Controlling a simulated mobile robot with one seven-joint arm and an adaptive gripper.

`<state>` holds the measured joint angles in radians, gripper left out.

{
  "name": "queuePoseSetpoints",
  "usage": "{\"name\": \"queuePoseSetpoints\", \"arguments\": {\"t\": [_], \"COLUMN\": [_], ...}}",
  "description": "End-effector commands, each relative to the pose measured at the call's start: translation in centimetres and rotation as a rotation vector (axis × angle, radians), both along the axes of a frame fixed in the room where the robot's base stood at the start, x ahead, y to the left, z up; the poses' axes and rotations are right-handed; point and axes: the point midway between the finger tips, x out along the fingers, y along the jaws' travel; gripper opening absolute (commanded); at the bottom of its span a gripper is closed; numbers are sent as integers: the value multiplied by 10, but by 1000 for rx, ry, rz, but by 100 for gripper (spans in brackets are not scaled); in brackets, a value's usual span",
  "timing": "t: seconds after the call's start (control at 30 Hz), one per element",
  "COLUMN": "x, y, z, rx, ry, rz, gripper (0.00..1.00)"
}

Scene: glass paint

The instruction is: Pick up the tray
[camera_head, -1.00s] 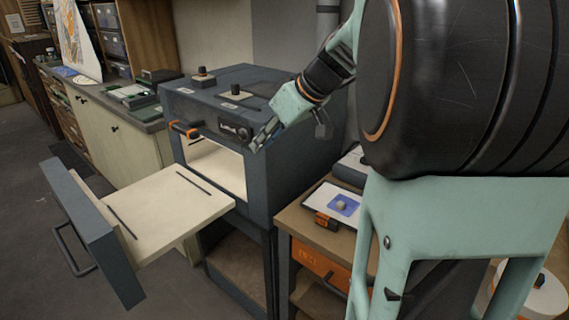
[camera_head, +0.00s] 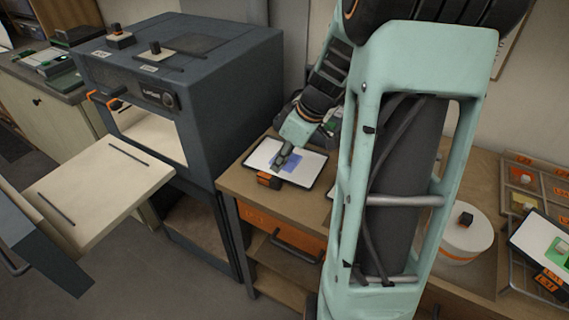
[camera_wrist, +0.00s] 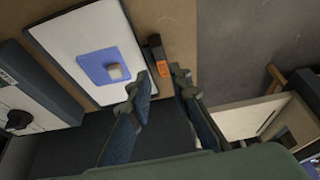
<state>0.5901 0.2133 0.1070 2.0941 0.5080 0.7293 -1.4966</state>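A white tray (camera_head: 263,153) with a dark rim lies on the wooden bench top. It carries a blue square with a small pale piece on it, and a black and orange handle (camera_head: 269,181) is at its front edge. The tray also shows at the upper left of the wrist view (camera_wrist: 72,45), with its handle (camera_wrist: 158,58). My gripper (camera_head: 284,160) is in front of the tray in the head view, hiding part of the blue square. In the wrist view my gripper (camera_wrist: 161,77) is open and empty, its fingertips on either side of the handle in the picture; contact cannot be told.
A round white container (camera_head: 467,245) and another tray (camera_head: 535,238) with a green square are at the right. An orange drawer (camera_head: 265,228) is below the bench top.

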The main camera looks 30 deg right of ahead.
Motion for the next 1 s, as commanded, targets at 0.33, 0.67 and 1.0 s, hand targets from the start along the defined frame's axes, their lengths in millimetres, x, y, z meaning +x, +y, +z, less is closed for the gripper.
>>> {"name": "queuePoseSetpoints", "arguments": {"t": [0.33,0.67,1.0], "x": [11,25,27], "y": [9,21,21], "z": [-30,-66,-71], "rx": [2,2,1], "ry": [1,0,-2], "rz": [0,-1,-1], "gripper": [19,19,18]}}
